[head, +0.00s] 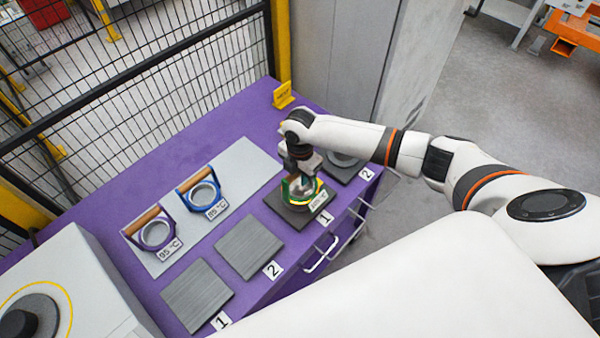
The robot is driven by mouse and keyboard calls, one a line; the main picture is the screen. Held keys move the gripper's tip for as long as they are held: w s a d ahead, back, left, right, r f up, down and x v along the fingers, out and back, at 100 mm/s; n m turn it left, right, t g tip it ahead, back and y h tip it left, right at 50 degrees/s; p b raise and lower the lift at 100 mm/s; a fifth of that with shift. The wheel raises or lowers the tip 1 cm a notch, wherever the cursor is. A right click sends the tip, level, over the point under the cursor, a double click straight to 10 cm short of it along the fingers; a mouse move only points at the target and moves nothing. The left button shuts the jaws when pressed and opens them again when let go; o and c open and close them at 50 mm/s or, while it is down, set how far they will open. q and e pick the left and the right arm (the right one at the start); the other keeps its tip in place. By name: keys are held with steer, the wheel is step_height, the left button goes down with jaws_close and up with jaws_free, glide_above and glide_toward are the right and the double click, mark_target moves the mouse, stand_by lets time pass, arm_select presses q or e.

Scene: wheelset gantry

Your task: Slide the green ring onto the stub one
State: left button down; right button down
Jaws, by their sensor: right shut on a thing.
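The green ring (302,194) is a metal ring in a green and yellow frame with a temperature tag. It is over or on a dark square plate (278,206) at the front edge of the purple table, by a label 1. I cannot tell whether it touches the plate. My right gripper (303,172) comes down on the ring's frame from above and is shut on it; the fingertips are partly hidden. A dark round stub (18,324) with a yellow circle around it stands on a grey block at bottom left; no number shows on it. My left gripper is out of view.
A purple ring (154,234) and a blue ring (203,193) with wooden handles lie on a pale plate. Two empty grey pads (248,243) (197,295) lie in front. A second dark plate (342,172) is behind my right arm. A mesh fence (130,75) borders the table.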

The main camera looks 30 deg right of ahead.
steer(key=shift+f+b, duration=0.65)
steer(key=shift+f, duration=0.5)
steer(key=c, duration=1.2)
jaws_free()
step_height(320, 180, up, 12)
steer(key=b, duration=0.3)
